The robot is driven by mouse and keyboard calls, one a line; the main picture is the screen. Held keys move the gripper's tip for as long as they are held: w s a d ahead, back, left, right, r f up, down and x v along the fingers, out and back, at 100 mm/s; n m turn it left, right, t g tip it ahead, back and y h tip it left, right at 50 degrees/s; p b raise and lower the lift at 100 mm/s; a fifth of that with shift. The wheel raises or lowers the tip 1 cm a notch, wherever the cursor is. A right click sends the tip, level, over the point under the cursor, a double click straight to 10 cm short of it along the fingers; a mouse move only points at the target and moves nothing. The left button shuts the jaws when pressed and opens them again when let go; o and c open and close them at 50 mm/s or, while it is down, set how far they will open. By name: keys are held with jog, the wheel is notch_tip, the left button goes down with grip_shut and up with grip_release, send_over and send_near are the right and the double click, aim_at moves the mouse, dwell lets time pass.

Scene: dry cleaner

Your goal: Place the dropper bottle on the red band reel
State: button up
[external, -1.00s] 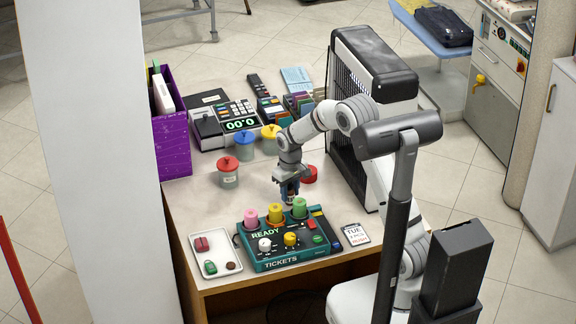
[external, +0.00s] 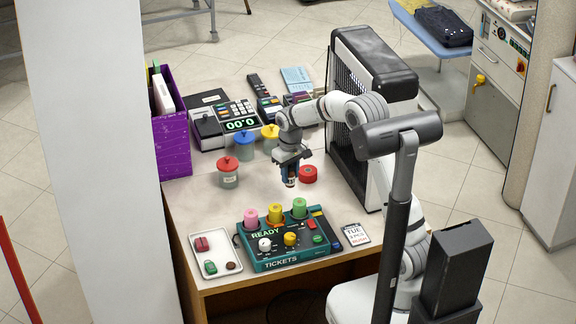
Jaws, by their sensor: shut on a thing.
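The red band reel (external: 308,174) is a short red cylinder lying flat on the counter, left of the big black-and-white machine. My gripper (external: 290,176) points down, just left of the reel, and is shut on the dropper bottle (external: 291,183). Only the small lower part of the bottle shows between the fingers; its top is hidden. The bottle looks upright and apart from the reel. Its height above the counter is hard to tell.
A green ticket box (external: 285,250) with pink, yellow and green reels stands in front. Jars with red (external: 229,174), blue and yellow lids stand to the left. A white tray (external: 225,265) lies front left. The black-and-white machine (external: 375,95) stands close on the right.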

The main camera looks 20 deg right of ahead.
jog(key=w+d+r+p, duration=0.1)
jog(key=w+d+r, duration=0.2)
jog(key=r, duration=0.1)
jog(key=m+p, duration=0.2)
jog(key=p, duration=0.1)
send_over(308, 170)
notch_tip(308, 170, down, 3)
jog(key=shift+f, duration=2.5)
jog(key=o, duration=1)
jog(key=shift+r+b, duration=0.35)
jog(key=shift+r, duration=5.8)
